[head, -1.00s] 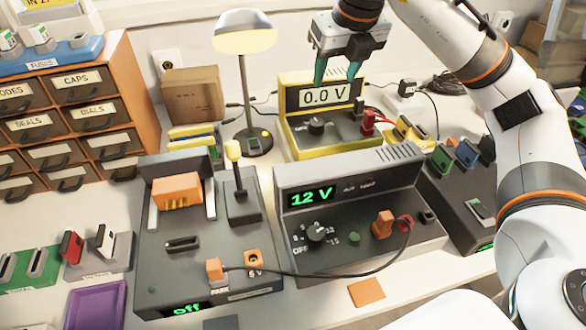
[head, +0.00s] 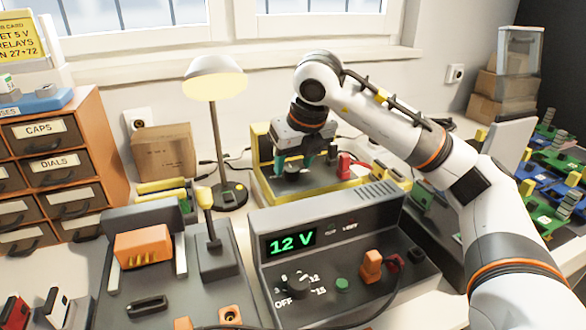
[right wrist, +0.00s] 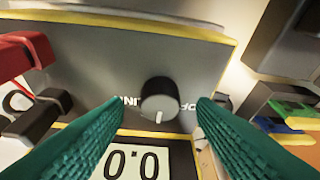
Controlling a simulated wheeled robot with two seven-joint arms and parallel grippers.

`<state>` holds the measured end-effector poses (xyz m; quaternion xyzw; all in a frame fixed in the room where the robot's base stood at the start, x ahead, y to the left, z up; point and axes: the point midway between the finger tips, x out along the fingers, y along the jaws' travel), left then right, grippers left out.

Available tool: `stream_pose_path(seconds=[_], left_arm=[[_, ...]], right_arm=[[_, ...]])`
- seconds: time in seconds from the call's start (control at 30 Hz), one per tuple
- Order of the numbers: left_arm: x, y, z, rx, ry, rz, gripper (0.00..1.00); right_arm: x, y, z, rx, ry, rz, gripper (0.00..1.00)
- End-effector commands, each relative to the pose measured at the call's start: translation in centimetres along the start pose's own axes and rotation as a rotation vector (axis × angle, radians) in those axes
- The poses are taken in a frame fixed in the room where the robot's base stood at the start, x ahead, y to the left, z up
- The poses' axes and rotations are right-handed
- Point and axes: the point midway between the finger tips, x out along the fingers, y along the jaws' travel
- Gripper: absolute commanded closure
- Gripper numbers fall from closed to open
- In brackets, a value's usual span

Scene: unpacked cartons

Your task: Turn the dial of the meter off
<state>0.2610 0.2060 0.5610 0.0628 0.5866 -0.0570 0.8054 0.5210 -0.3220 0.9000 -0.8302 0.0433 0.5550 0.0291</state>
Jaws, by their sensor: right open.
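The meter (head: 262,144) is a yellow-edged box with a grey face at the back of the bench. The display (right wrist: 142,162) there reads upside down as 0.0. My right gripper (head: 293,172) is open in front of the meter. Its green fingers (right wrist: 152,108) lie on either side of the dial in the right wrist view, apart from it as far as I can tell. The gripper hides the display in the head view. My left gripper is out of view.
A grey power supply (head: 340,230) reading 12 V stands in front of the meter. A lit lamp (head: 216,80) stands to its left. Green and blue boards (head: 555,160) lie far right.

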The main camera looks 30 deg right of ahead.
Motion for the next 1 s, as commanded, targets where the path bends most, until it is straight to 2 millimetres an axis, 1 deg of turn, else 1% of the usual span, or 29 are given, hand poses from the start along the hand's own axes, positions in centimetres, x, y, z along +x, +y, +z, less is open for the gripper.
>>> stream_pose_path(seconds=[0.03,0.13,0.47,0.73,1.0], left_arm=[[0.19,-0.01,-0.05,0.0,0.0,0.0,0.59],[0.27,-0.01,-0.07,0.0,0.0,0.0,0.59],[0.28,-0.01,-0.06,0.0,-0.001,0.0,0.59],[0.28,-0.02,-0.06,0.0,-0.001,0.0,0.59],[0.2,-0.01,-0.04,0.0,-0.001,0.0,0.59]], right_arm=[[0.64,0.04,0.08,0.0,-0.002,0.002,0.48],[1.23,0.02,0.04,0.0,0.0,0.0,0.48],[1.44,0.02,0.01,0.0,0.0,0.0,0.48],[1.42,0.02,0.01,0.0,0.0,0.001,0.93],[1.4,0.08,0.0,-0.024,0.0,-0.009,0.93]])
